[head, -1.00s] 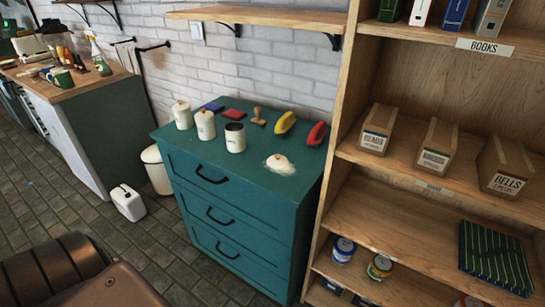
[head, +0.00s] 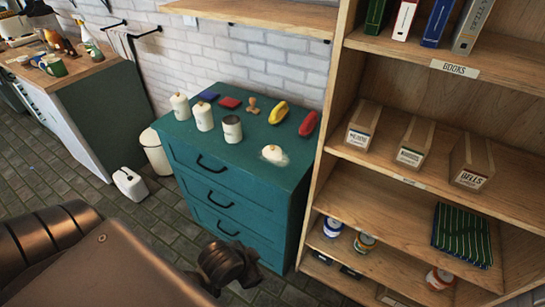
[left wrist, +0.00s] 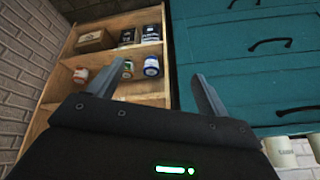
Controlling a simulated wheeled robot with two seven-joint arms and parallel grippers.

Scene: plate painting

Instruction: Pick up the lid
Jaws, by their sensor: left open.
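A small white lid (head: 274,154) with a knob lies on the top of the teal dresser (head: 225,160), near its front right. An open white canister (head: 232,129) stands to its left, with a dark mouth. Two white canisters with lids on, one (head: 204,117) and another (head: 180,107), stand further left. My left gripper (left wrist: 155,85) is open and empty in the left wrist view, where the picture is upside down. It faces the dresser's drawers and low shelves, and the lid does not show there. My right gripper is in neither view.
A wooden shelf unit (head: 320,170) with boxes and jars stands close to the dresser's right. A yellow item (head: 278,112), a red item (head: 308,123), a stamp (head: 253,104) and colored pads lie behind the lid. A wall shelf (head: 255,16) hangs above.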

